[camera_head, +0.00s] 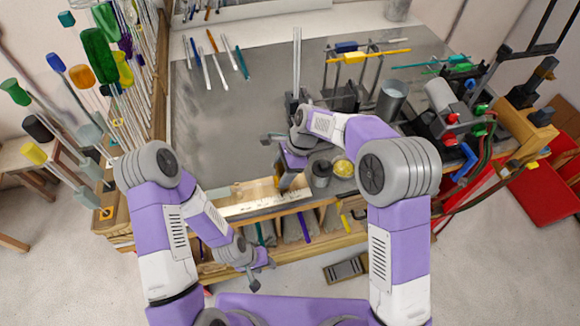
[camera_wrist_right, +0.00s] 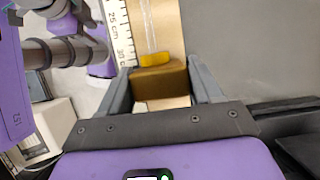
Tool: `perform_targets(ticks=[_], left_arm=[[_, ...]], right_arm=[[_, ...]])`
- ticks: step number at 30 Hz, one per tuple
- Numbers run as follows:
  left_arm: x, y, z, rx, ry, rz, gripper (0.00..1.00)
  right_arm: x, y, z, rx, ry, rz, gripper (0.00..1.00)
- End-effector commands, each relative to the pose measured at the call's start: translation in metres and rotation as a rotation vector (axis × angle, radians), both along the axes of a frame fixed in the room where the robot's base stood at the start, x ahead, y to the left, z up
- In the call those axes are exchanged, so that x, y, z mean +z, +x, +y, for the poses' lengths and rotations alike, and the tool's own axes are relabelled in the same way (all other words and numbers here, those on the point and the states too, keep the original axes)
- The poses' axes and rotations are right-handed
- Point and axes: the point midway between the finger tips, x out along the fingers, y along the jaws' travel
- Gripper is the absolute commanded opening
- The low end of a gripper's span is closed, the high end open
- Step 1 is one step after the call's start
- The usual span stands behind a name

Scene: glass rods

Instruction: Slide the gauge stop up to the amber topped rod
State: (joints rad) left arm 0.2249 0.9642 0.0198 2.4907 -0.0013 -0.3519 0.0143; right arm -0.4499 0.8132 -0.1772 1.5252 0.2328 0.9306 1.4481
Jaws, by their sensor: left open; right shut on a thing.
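The gauge stop (camera_wrist_right: 160,82) is a brass-coloured block on a wooden board in the right wrist view. My right gripper (camera_head: 282,182) is shut on it, one finger on each side; it also shows in the right wrist view (camera_wrist_right: 160,90). The amber topped rod (camera_wrist_right: 155,59) is a clear glass rod with an amber end, lying along the board beside the scale. Its amber end is right up by the far face of the stop; I cannot tell whether they touch. My left gripper (camera_head: 256,278) is open and empty, low in front of the bench.
A white centimetre scale (camera_wrist_right: 120,32) runs along the board. A dark cup (camera_head: 320,171) and a yellow dish (camera_head: 343,168) stand right of my right gripper. Several rods lie at the back left; clamp stands (camera_head: 350,80) fill the back right. The bench's left middle is clear.

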Motion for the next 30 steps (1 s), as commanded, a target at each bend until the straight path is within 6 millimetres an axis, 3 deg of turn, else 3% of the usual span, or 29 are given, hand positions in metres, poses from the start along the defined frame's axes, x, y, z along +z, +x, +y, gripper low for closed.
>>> perform_targets(ticks=[3,4,8,18,30], left_arm=[[-0.001,0.000,0.000,0.000,0.000,0.000,0.43],[-0.001,0.000,0.000,0.000,0.000,0.000,0.43],[-0.001,0.000,0.000,0.000,0.000,0.000,0.43],[-0.001,0.000,0.000,0.000,0.000,0.000,0.43],[-0.001,0.000,0.000,0.000,0.000,0.000,0.43]], right_arm=[[0.001,-0.001,0.003,0.001,0.006,0.000,0.10],[0.001,-0.001,0.003,0.001,0.007,0.001,0.66],[0.001,-0.001,0.002,0.001,0.006,0.000,0.85],[0.005,0.001,-0.001,0.000,0.005,-0.002,0.85],[0.061,0.008,-0.022,0.002,0.005,-0.002,0.85]])
